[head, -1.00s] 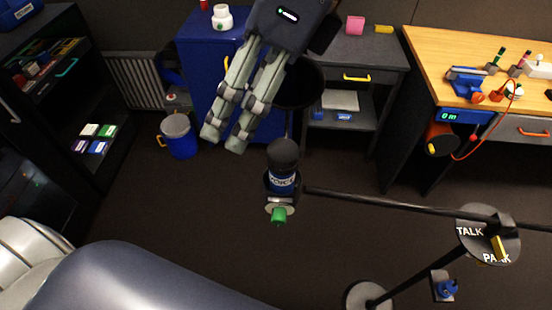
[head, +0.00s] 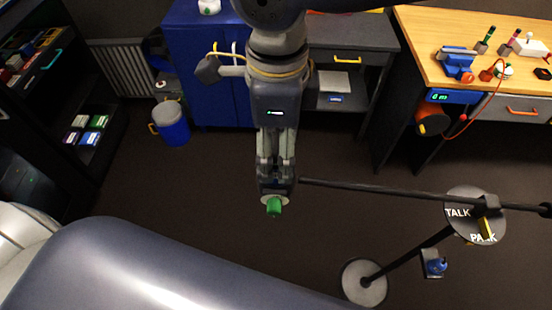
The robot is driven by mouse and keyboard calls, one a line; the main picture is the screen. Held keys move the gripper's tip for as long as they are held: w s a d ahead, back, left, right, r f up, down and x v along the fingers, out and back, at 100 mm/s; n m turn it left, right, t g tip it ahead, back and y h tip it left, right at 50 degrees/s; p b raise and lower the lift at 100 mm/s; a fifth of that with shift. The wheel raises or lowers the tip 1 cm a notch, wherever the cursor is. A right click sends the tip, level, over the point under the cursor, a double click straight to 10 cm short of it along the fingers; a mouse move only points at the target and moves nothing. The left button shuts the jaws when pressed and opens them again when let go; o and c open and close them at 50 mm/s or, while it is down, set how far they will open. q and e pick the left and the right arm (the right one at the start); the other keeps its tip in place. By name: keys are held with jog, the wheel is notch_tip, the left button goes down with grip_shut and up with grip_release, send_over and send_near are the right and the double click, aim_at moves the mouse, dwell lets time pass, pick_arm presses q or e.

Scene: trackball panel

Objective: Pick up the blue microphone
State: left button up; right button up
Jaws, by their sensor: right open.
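My right gripper (head: 276,176) comes down from the top middle, fingers pointing down at the end of the black boom (head: 385,190). It is open, with its fingertips at the microphone's place just above the green knob (head: 274,207) of the mount. The blue microphone is almost wholly hidden behind the fingers, so I cannot tell whether they touch it. My left gripper is not in view.
The boom runs right to a round TALK/PARK plate (head: 475,215) on a stand with a round base (head: 364,283). A blue cabinet (head: 195,70), a blue bucket (head: 172,125) and a wooden workbench (head: 425,35) stand behind. Dark floor lies clear left of the boom.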

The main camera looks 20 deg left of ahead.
jog(key=shift+a+f, duration=0.1)
jog(key=shift+f, duration=1.25)
jog(key=c, duration=1.3)
jog(key=shift+r, duration=0.1)
